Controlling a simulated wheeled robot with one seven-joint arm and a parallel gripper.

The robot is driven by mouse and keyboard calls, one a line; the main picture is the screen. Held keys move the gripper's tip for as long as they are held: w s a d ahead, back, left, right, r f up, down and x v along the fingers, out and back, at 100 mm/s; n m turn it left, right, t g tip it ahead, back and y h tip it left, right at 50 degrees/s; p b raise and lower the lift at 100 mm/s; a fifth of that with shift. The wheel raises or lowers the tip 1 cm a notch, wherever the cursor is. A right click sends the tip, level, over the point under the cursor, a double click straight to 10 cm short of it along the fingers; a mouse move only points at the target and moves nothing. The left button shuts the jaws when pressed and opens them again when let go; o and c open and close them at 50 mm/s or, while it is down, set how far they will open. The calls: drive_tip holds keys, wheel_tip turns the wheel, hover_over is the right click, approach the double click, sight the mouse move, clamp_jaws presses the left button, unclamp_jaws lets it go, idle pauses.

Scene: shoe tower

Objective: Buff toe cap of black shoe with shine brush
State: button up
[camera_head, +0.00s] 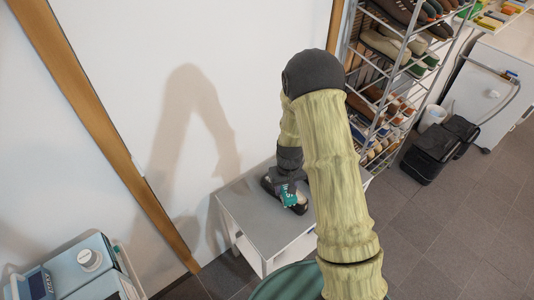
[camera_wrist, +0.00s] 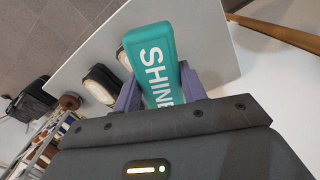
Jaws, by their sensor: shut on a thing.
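My gripper (camera_wrist: 158,88) is shut on the teal shine brush (camera_wrist: 150,48), with one finger on each side of it. The brush carries white lettering that reads "SHINE" in the wrist view. It also shows in the head view (camera_head: 288,196), below the dark end of my arm. A black shoe (camera_head: 300,208) with a pale inside sits on the grey-white table (camera_head: 240,205). In the wrist view, two dark-rimmed shoe openings (camera_wrist: 100,84) lie left of the brush. The toe caps are largely hidden, and I cannot tell whether the brush touches a shoe.
The table stands against a white wall (camera_head: 120,90) with wooden posts. A metal rack (camera_head: 400,60) of shoes stands to the right. Beyond it are a black bin (camera_head: 440,148) and a white cabinet (camera_head: 490,90). A blue-grey machine (camera_head: 80,270) is at lower left. The table's front left is clear.

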drive_tip(key=d+r+p, duration=0.1)
drive_tip(key=d+r+m+p, duration=0.1)
drive_tip(key=d+p, duration=0.1)
drive_tip(key=d+r+m+p, duration=0.1)
drive_tip(key=p, duration=0.1)
drive_tip(key=shift+s+d, duration=0.15)
drive_tip(key=shift+d, duration=0.05)
drive_tip(key=shift+a, duration=0.1)
